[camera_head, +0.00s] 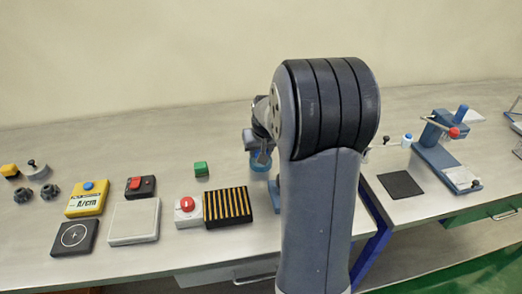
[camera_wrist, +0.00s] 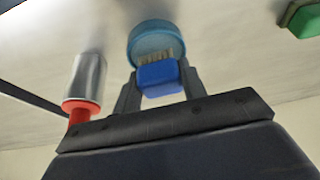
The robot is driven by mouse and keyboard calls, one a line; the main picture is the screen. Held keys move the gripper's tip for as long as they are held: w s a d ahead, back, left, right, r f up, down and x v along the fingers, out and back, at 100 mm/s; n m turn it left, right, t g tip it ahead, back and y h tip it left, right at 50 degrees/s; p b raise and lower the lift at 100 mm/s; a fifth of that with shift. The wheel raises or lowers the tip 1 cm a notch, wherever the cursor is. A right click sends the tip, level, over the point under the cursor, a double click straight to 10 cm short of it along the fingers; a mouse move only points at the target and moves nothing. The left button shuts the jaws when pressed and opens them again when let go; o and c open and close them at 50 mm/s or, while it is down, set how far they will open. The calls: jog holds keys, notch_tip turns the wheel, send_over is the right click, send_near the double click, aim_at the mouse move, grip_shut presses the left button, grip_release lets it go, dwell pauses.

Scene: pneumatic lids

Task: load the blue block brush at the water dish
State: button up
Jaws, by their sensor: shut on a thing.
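The blue block brush (camera_wrist: 160,77) is held between the two fingers of my gripper (camera_wrist: 160,88) in the wrist view. Its pale bristles point away from the gripper, toward the round light-blue water dish (camera_wrist: 148,32). The bristle tips overlap the dish's near part in this view; whether they touch it or anything inside cannot be told. In the head view, my gripper (camera_head: 262,152) is largely behind my arm, and part of the dish (camera_head: 259,164) shows just below it. The brush cannot be made out there.
A silver cylinder with a red end (camera_wrist: 85,80) stands close to the left of my gripper in the wrist view. A green block (camera_head: 201,169) lies left of the dish. A black-and-yellow striped pad (camera_head: 228,207) and a red button box (camera_head: 187,212) lie nearer the front edge.

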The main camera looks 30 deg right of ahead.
jog(key=shift+f+b, duration=0.45)
jog(key=shift+f, duration=0.15)
dwell(1.2)
jog(key=shift+r, duration=0.1)
jog(key=shift+r+p, duration=2.55)
jog(key=shift+r, duration=0.95)
